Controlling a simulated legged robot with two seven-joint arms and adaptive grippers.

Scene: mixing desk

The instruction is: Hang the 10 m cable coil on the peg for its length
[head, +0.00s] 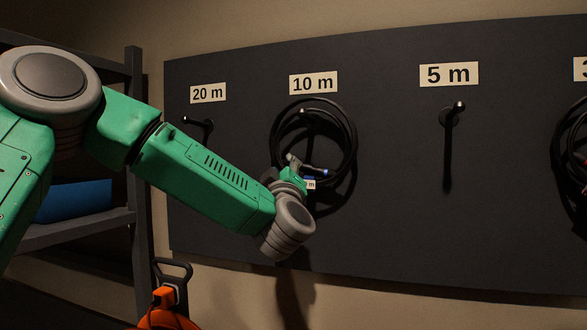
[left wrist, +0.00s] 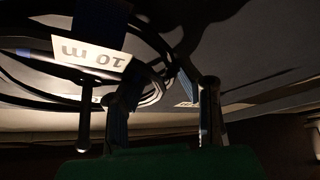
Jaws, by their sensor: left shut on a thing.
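The black cable coil (head: 350,148) is against the dark board under the 10 m label (head: 313,83). Its loop surrounds the 10 m peg (head: 304,112), with strands above the peg tip. I cannot tell whether its weight rests on the peg. My left gripper (head: 300,166) is shut on the coil's lower part, by a blue band, partly hidden by my wrist. In the left wrist view a white tag (left wrist: 92,53) reads 10 m, upside down, beside the black strands, and my left gripper (left wrist: 165,100) shows dimly. My right gripper is not in view.
The empty 20 m peg (head: 207,124) is on the left and the empty 5 m peg (head: 455,112) on the right. Another coil (head: 566,150) hangs at the right edge. A dark shelf (head: 138,150) stands left, with an orange reel (head: 168,312) below.

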